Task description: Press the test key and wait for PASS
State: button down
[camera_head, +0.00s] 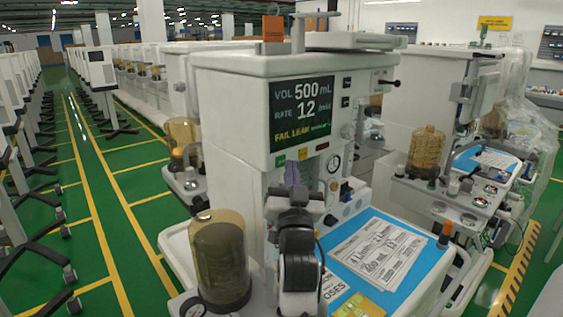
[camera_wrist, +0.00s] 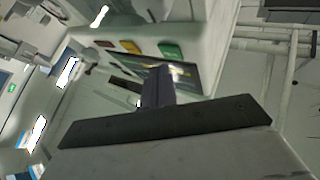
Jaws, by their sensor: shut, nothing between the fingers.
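The cart's screen (camera_head: 301,112) reads VOL 500 mL, RATE 12 and, in yellow, FAIL LEAK with a smaller unreadable word. Below it is a row of small keys. The green key (camera_head: 280,161) is at the left end; it also shows in the wrist view (camera_wrist: 170,51). There a red key (camera_wrist: 131,47) and a yellow key (camera_wrist: 104,44) sit beside it. Key labels are too small to read. My gripper (camera_head: 291,168), with purple-grey fingers, is shut and empty, just below and right of the green key. In the wrist view its fingertips (camera_wrist: 158,72) appear near the green key; contact cannot be told.
A bellows dome (camera_head: 219,262) stands left of my arm. A blue worktop (camera_head: 345,284) with printed sheets lies to the right. A round gauge (camera_head: 334,163) and knobs are right of the keys. Another cart (camera_head: 405,110) stands at right; a green aisle is at left.

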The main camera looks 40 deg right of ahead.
jog(key=shift+w, duration=0.15)
jog(key=shift+w, duration=0.3)
jog(key=shift+w+a, duration=0.1)
jog(key=shift+w, duration=0.35)
dwell(0.6)
jog(key=shift+s, duration=0.9)
jog(key=shift+s+d+b, duration=0.15)
jog(key=shift+s+b, duration=0.4)
jog(key=shift+s, duration=0.7)
jog(key=shift+s+d+b, duration=0.15)
jog(key=shift+s+b, duration=0.35)
jog(key=shift+s, duration=0.75)
